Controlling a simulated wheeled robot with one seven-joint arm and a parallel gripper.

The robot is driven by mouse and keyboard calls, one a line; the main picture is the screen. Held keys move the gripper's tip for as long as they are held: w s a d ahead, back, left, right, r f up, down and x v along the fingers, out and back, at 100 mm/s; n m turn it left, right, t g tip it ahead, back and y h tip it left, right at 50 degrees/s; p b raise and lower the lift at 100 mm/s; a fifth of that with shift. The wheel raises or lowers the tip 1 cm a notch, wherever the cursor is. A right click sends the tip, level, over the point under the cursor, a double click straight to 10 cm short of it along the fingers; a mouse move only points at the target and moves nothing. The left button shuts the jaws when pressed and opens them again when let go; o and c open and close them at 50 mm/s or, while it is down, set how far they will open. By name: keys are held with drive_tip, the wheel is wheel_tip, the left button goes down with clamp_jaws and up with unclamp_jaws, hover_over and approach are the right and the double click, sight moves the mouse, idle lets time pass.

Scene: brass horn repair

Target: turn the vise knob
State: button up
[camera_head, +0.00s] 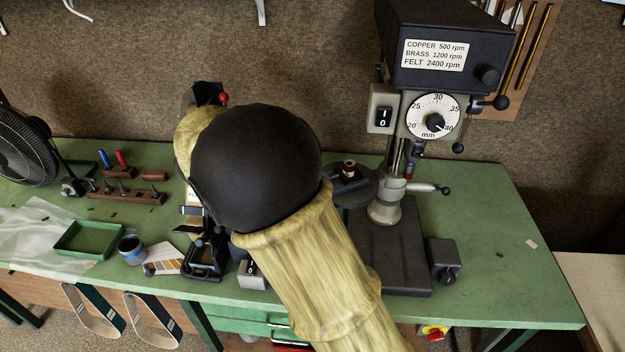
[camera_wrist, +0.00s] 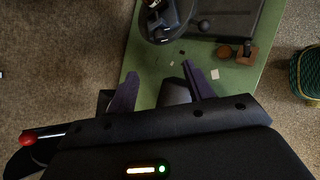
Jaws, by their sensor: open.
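In the wrist view, my gripper (camera_wrist: 160,70) is open, its two dark fingers apart over the green bench near its edge. A dark grey piece (camera_wrist: 174,92) shows between the finger bases; I cannot tell what it is. A small metal fixture (camera_wrist: 154,4) sits on a round black table at the top of the wrist view, beyond the fingertips. In the head view, the drill press's round table (camera_head: 368,190) carries a small fixture with a copper-coloured top (camera_head: 348,165), partly behind my arm. I cannot clearly make out the vise knob.
The drill press (camera_head: 440,45) stands right of my arm, with a side handle (camera_head: 428,188) and a black knob box (camera_head: 444,258). A green tray (camera_head: 88,240) and a fan (camera_head: 25,150) are left. The bench's right end (camera_head: 500,240) is mostly clear.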

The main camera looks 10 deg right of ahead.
drive_tip(key=p+x, duration=0.4)
drive_tip(key=x, duration=1.3)
drive_tip(key=shift+f+p, duration=0.25)
drive_tip(key=shift+p, duration=0.15)
drive_tip(key=shift+w, duration=0.1)
drive_tip(key=c, duration=1)
